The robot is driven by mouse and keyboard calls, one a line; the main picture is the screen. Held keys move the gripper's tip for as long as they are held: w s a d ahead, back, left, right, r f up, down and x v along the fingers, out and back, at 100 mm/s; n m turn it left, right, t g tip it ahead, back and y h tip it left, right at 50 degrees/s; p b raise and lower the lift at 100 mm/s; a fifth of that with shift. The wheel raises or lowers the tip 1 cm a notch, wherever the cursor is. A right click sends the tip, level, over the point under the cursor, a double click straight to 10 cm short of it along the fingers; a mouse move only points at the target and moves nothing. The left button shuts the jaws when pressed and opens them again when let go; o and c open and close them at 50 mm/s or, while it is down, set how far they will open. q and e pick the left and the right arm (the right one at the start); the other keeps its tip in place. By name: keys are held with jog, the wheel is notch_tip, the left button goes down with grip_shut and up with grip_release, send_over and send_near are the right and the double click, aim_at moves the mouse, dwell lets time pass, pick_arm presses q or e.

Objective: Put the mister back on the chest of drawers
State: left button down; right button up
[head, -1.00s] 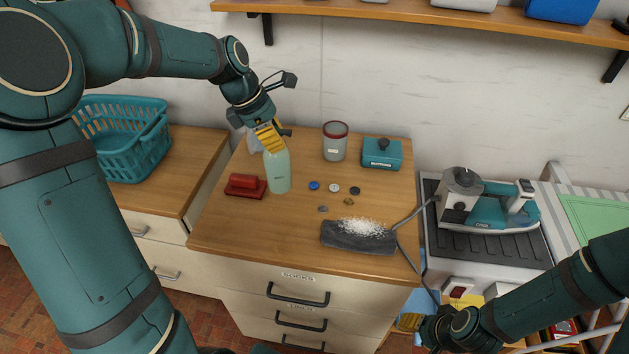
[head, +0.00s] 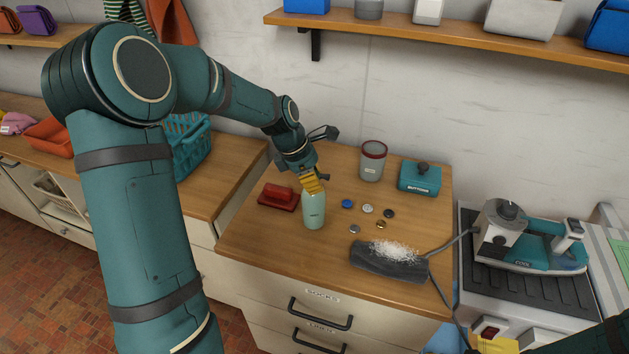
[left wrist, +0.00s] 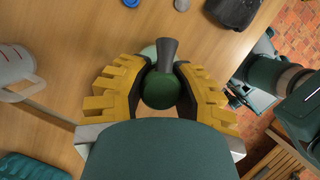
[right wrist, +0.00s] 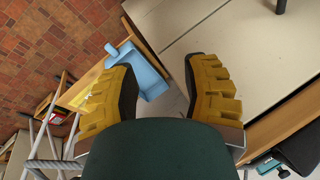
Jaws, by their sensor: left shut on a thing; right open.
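The mister, a pale green bottle (head: 314,209), is upright over the front left part of the chest of drawers' wooden top (head: 265,238). Its base seems to be at the top, but I cannot tell whether it touches. My left gripper (head: 312,184) is shut on the mister's upper part from above. In the left wrist view its yellow fingers (left wrist: 160,88) flank the dark green head and nozzle (left wrist: 163,80). My right gripper (right wrist: 160,80) is open and empty, low by a cream front. In the head view, only part of my right arm shows at the bottom right.
An iron (head: 525,240) stands further right.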

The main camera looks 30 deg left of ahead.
pick_arm(q)
jog(key=shift+f, duration=0.1)
jog(key=c, duration=0.8)
grip_release()
jog(key=shift+r, duration=0.25)
jog(key=p+v, duration=0.2)
jog(key=v, duration=1)
jog(key=shift+f, duration=0.1)
